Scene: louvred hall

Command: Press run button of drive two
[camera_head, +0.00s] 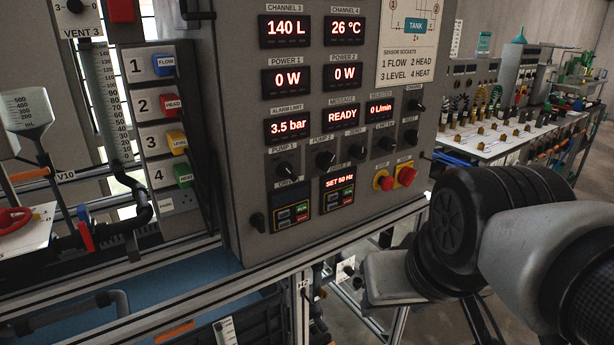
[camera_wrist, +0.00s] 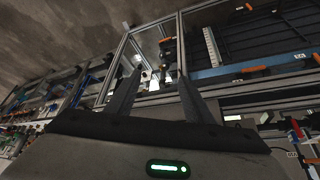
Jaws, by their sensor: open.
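The drive two unit (camera_head: 338,197) is the right one of two small drive panels low on the grey control cabinet; its lit display reads SET 50 Hz. Its green run button (camera_head: 346,191) sits at the right of its keypad, above a red button. The drive one unit (camera_head: 292,207) is to its left. My gripper (camera_wrist: 158,75) is open and empty in the wrist view, its two dark fingers apart. In the head view my arm is at the lower right, well away from the drives, and the fingers cannot be made out. The drives cannot be made out in the wrist view.
A yellow-and-red knob (camera_head: 383,181) and a red mushroom button (camera_head: 405,176) sit right of drive two. Black pump knobs (camera_head: 326,159) are above it. A metal frame rail (camera_head: 330,245) runs below the cabinet. A bench (camera_head: 510,135) with instruments stands behind at right.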

